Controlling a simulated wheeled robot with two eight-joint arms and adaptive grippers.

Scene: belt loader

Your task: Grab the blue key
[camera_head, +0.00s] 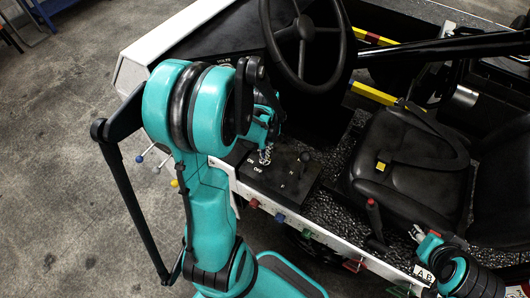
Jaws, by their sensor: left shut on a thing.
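My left gripper (265,154) points down at the black control panel (287,180), beside its ON and OFF markings. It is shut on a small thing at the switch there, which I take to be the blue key. The fingers and arm hide the key almost fully, so its colour and its fit in the switch cannot be made out. My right gripper (420,236) shows small at the lower right, beside the seat. Its fingers are too small to tell whether they are open.
A steering wheel (303,37) stands behind the panel and a black seat (411,150) is to the right. A red-topped lever (372,206) rises before the seat. Ball-ended levers, one blue (139,159), stick out at left. Bare floor (65,150) lies left.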

